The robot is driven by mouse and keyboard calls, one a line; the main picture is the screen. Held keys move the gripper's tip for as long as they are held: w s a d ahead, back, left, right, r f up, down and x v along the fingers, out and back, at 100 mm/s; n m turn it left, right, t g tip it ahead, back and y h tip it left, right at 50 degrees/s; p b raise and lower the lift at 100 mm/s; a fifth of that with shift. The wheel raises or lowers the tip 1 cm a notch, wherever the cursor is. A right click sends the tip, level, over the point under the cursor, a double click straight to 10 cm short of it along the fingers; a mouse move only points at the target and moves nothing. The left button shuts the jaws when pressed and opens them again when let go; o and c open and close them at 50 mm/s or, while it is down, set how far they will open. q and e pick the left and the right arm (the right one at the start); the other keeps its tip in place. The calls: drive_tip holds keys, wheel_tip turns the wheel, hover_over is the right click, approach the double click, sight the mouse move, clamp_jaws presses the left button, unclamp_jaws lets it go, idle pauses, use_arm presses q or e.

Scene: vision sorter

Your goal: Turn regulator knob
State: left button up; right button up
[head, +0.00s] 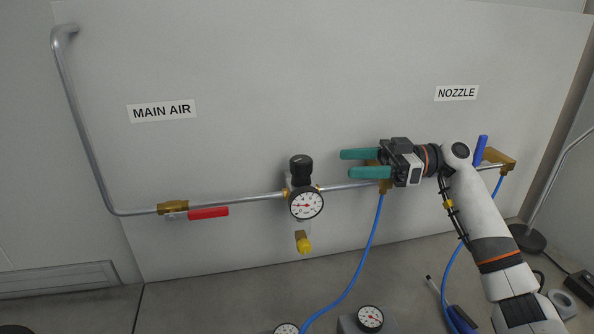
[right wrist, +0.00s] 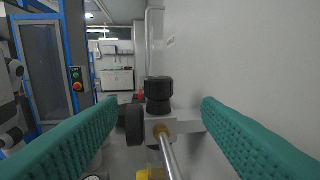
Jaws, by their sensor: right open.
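The regulator's black knob (head: 301,168) stands upright on top of the regulator on the pipe, above its round gauge (head: 306,204). In the right wrist view the knob (right wrist: 159,90) is ahead, between the two fingers and apart from them. The gauge (right wrist: 135,125) shows there edge-on. My right gripper (head: 342,163) is to the right of the knob, with green fingers pointing left toward it. It is open and empty; the spread fingers also show in the right wrist view (right wrist: 160,110). My left gripper is not in view.
A metal pipe (head: 250,200) runs along the grey panel. A red-handled valve (head: 208,213) is at left, a yellow fitting (head: 303,242) below the regulator. A blue hose (head: 364,262) hangs below my right gripper. Loose gauges (head: 370,318) are at the bottom. The panel above the knob is clear.

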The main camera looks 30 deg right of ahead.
sight(301, 166)
drive_tip(key=p+x, duration=0.3)
drive_tip(key=x, duration=0.7)
drive_tip(key=shift+a+r+p, duration=0.15)
drive_tip(key=shift+p, duration=0.2)
drive_tip(key=shift+w+a, duration=0.1)
drive_tip(key=shift+a, duration=0.3)
drive_tip(key=c, duration=1)
drive_tip(key=shift+f, duration=0.2)
